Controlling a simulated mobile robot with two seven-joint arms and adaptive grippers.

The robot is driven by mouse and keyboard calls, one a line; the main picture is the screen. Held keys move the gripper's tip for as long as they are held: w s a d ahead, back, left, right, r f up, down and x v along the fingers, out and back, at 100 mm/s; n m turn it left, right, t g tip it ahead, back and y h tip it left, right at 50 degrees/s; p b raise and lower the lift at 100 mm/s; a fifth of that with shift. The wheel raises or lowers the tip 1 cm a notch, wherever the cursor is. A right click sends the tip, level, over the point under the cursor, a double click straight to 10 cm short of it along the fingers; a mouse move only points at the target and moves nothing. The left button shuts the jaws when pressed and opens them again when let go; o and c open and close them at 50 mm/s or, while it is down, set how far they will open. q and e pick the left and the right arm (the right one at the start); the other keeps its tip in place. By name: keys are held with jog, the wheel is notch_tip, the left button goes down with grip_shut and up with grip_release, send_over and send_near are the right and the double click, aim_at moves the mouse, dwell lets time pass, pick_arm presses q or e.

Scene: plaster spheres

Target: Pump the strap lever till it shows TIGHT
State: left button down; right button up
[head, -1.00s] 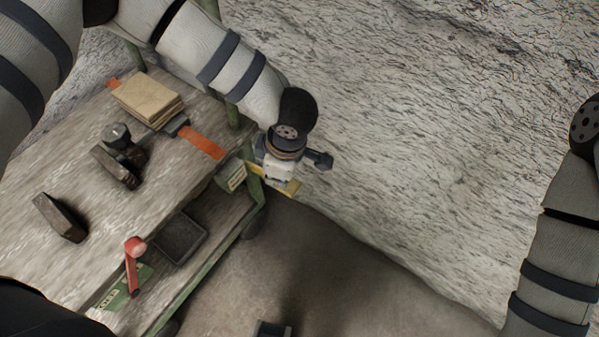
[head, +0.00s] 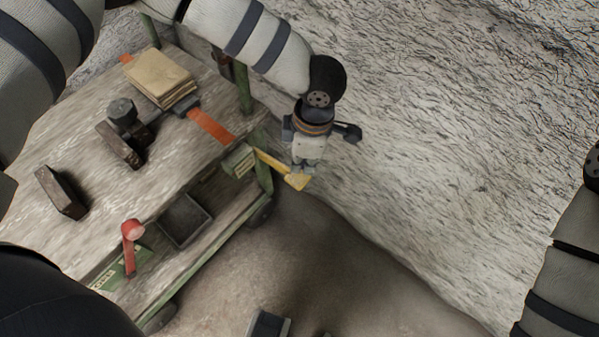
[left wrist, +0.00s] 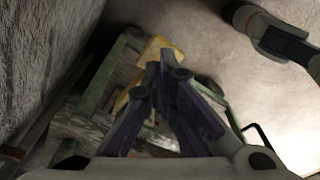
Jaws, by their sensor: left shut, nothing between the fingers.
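The yellow lever (head: 273,163) sticks out from a small green housing with a pale label (head: 238,160) at the cart's right edge. The label is too small to read. An orange strap (head: 210,126) crosses the tabletop in line with it. My left gripper (head: 302,170) is shut and empty, pointing down at the lever's broad outer end; I cannot tell whether it touches. In the left wrist view, the closed fingers (left wrist: 165,70) lie in front of the lever (left wrist: 158,47) and hide part of it.
The strap runs under or over a stack of boards (head: 160,78) on the cart top (head: 75,150). Dark metal blocks (head: 62,192) lie nearby. A red handle (head: 132,240) and a dark tray (head: 185,220) are at the near side. A rough wall rises behind the gripper.

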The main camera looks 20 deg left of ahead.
pick_arm(q)
jog(key=shift+a+f+b, duration=0.1)
jog(key=shift+f+b, duration=0.3)
jog(key=shift+f, duration=0.75)
pick_arm(e)
jog(key=shift+s+f, duration=0.55)
jog(key=shift+f, duration=0.15)
